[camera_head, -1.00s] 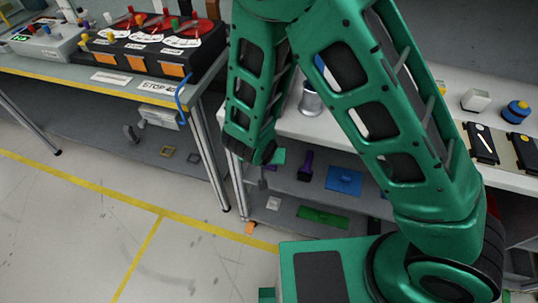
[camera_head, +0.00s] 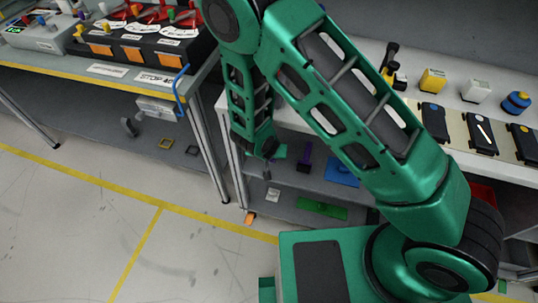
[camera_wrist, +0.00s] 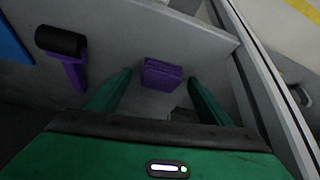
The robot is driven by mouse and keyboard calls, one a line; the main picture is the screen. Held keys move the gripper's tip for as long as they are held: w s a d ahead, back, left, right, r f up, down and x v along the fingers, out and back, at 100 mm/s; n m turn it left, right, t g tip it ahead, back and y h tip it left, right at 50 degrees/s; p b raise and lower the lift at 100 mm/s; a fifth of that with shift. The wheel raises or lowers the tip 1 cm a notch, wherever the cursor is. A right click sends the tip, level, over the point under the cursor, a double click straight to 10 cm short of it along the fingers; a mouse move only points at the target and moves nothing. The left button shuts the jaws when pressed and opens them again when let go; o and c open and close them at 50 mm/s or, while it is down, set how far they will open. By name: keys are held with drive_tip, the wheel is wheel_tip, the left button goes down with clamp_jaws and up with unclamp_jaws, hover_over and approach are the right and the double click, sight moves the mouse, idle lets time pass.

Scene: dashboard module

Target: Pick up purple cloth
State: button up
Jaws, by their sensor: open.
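The purple cloth (camera_wrist: 161,73) is a small folded bundle on the grey shelf in the wrist view. It lies ahead of my gripper (camera_wrist: 159,79), between the lines of its two green fingers. The fingers are apart with nothing held between them. How far the cloth is from the fingertips is hard to tell. In the head view my gripper (camera_head: 262,148) is small, at the left end of the shelf under the right-hand bench; I cannot make out the cloth clearly there.
A purple-handled tool with a black roller (camera_wrist: 63,42) lies left of the cloth, with a blue sheet (camera_wrist: 13,45) beyond it. The shelf edge (camera_wrist: 235,45) runs along the right. In the head view a green sheet (camera_head: 320,209) lies on the lower shelf and a metal bench leg (camera_head: 208,160) stands left.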

drive_tip(key=shift+w+f, duration=0.1)
drive_tip(key=shift+f, duration=0.05)
drive_tip(key=c, duration=1.1)
drive_tip(key=shift+r, duration=0.6)
drive_tip(key=shift+s+r, duration=0.2)
drive_tip(key=shift+s, duration=0.1)
drive_tip(key=s+a, duration=0.1)
drive_tip(key=s, duration=1)
drive_tip(key=s+a, duration=0.1)
drive_tip(key=s, duration=0.5)
drive_tip(key=shift+s+a, duration=0.15)
drive_tip(key=shift+a, duration=0.2)
drive_tip(key=shift+c, duration=0.6)
